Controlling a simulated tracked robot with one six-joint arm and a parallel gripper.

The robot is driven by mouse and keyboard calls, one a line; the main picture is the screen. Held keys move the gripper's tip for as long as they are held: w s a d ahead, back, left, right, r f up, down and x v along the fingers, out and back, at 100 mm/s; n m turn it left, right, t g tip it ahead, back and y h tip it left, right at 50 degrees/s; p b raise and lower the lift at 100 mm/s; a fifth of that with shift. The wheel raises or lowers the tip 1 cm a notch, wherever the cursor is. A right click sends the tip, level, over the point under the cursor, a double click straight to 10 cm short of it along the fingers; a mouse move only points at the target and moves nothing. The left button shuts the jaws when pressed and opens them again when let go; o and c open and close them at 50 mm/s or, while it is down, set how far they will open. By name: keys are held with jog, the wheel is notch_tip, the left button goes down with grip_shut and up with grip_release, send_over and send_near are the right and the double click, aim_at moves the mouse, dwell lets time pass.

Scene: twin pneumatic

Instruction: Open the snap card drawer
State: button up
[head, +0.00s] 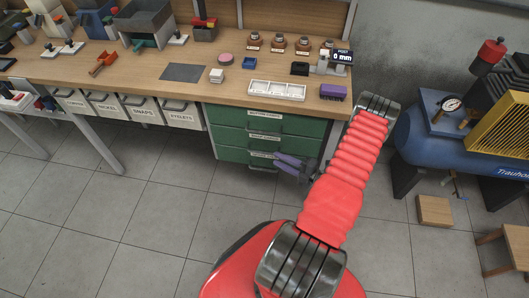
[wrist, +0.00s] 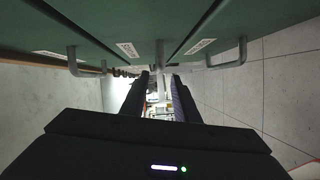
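The green drawer unit (head: 229,136) under the bench has three drawers stacked, all closed in the head view. Their white labels (head: 264,114) are too small to read, so I cannot tell which is the snap card drawer. My gripper (head: 277,161) is in front of the lower drawers, near their right side. In the wrist view, my gripper (wrist: 160,82) has its two dark fingers apart with a gap between them. A middle handle (wrist: 160,52) shows beyond the fingertips in line with the gap. I cannot tell whether they touch it. Other handles show at the left (wrist: 85,68) and right (wrist: 230,62).
White bins (head: 143,110) hang under the bench left of the green drawers. A blue compressor (head: 430,145) stands at right. The tiled floor (head: 150,220) in front is clear.

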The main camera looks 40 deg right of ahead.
aim_at(264, 153)
jog(key=x, duration=0.8)
jog(key=shift+w+a, duration=0.1)
jog(key=shift+w, duration=0.1)
jog(key=shift+c, duration=0.5)
grip_shut()
jog(key=shift+d, duration=0.25)
jog(key=shift+s+a, duration=0.15)
